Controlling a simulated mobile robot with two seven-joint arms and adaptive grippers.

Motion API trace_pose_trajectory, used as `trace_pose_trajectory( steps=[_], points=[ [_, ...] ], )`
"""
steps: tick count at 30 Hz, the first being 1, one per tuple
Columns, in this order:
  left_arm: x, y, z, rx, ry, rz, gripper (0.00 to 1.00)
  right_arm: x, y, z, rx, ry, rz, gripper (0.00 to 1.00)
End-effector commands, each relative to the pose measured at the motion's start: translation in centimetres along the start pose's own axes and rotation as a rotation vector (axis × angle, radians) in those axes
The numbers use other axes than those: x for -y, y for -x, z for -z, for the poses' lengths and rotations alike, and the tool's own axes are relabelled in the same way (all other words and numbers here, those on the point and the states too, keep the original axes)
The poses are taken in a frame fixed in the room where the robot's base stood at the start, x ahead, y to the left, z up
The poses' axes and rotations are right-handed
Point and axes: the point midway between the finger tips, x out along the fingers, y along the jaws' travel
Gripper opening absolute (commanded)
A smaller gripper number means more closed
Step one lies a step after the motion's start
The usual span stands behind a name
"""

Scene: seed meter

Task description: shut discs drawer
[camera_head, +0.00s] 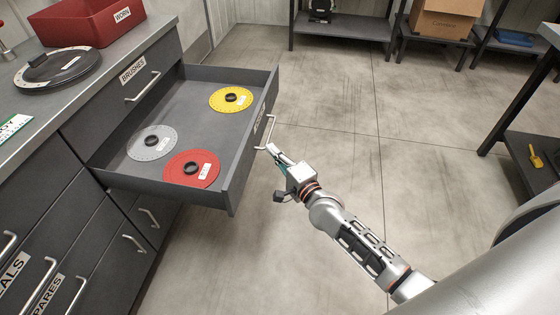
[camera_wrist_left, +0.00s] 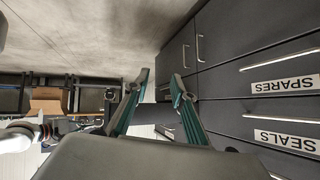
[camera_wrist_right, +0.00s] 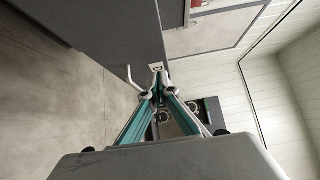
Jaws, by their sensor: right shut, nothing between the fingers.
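The open drawer (camera_head: 228,190) stands far out of the dark cabinet. It holds a yellow disc (camera_head: 219,104), a grey disc (camera_head: 145,148) and a red disc (camera_head: 203,178). Its front carries a label, seen too steeply to read, and a metal handle (camera_head: 268,134). My right gripper (camera_head: 271,150) is at the outer side of the drawer front, close by the handle's near end; I cannot tell whether it touches. In the right wrist view its fingers (camera_wrist_right: 158,86) meet at the tips, with the handle (camera_wrist_right: 131,78) beside them. My left gripper (camera_wrist_left: 160,82) is open and empty.
The BRUSHES drawer (camera_head: 146,91) and the lower drawers, including SPARES (camera_wrist_left: 285,84) and SEALS (camera_wrist_left: 284,139), are shut. A red WORN bin (camera_head: 85,32) and a dark round device (camera_head: 58,68) stand on the worktop. Floor right of the drawer is clear. Shelves stand behind.

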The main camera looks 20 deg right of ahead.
Motion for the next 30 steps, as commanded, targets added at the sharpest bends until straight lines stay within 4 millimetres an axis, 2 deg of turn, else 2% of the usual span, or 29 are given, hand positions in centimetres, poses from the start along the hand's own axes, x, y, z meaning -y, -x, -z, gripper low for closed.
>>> trace_pose_trajectory(
  steps=[3,10,15,30],
  points=[
    [-0.2,-0.1,-0.3,0.001,0.000,-0.004,0.25,-0.3,-2.2,-0.1,0.000,-0.001,-0.003,0.00],
    [0.0,-0.2,0.8,-0.020,-0.003,-0.003,0.25,-0.1,-4.3,-2.2,0.000,-0.002,-0.001,0.00],
    [0.1,-0.4,1.0,-0.024,-0.006,-0.003,0.25,-0.1,-4.8,-2.8,0.000,0.001,-0.001,0.00],
    [0.0,-0.2,1.0,-0.022,-0.005,-0.004,0.25,0.0,-4.9,-2.9,0.001,0.002,-0.001,0.00]
  ],
)
